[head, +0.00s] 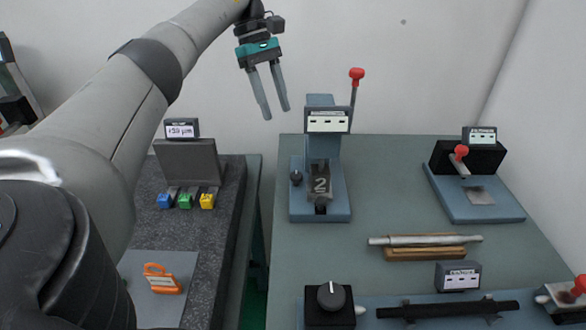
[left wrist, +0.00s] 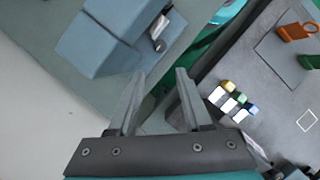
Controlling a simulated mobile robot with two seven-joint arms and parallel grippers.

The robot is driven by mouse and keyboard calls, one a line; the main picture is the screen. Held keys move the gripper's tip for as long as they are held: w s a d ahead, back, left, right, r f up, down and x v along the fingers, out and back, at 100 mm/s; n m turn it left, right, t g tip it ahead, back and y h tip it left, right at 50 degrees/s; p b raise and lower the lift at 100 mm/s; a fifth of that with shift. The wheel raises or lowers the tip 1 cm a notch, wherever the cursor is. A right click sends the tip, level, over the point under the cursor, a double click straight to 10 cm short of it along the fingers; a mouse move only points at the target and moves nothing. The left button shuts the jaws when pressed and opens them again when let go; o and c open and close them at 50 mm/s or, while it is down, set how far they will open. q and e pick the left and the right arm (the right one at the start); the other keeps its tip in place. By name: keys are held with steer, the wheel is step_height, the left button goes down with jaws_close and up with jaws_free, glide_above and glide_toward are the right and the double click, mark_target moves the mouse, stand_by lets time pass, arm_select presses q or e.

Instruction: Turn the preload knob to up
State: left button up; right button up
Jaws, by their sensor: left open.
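A large round black knob (head: 331,295) with a light pointer mark near its top sits on a black block at the front of the green table. A smaller dark knob (head: 296,177) is on the left side of the blue upright device (head: 318,110). No readable label tells me which is the preload knob. My left gripper (head: 277,112) is open and empty, high up behind and left of the blue device, apart from both knobs. In the left wrist view its fingers (left wrist: 161,73) are spread, with the blue device (left wrist: 100,50) beyond. My right gripper is not in view.
A red-tipped lever (head: 356,78) rises beside the blue device. A silver rod (head: 425,240) lies on a wooden rest, and a red-knobbed blue fixture (head: 475,195) stands at the right. On the granite slab (head: 225,215) at left are coloured blocks and an orange tag (head: 162,279).

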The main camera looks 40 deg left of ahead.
arm_select(q)
steer(key=b, duration=0.2)
glide_toward(296, 174)
steer(key=b+x, duration=0.1)
steer(key=x, duration=0.5)
steer(key=shift+d+f, duration=0.1)
steer(key=shift+f, duration=0.25)
steer(key=shift+d+f, duration=0.3)
steer(key=shift+f, duration=0.35)
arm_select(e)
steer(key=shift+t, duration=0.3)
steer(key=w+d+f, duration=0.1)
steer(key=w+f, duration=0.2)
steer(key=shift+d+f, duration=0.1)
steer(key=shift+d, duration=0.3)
arm_select(q)
jaws_close()
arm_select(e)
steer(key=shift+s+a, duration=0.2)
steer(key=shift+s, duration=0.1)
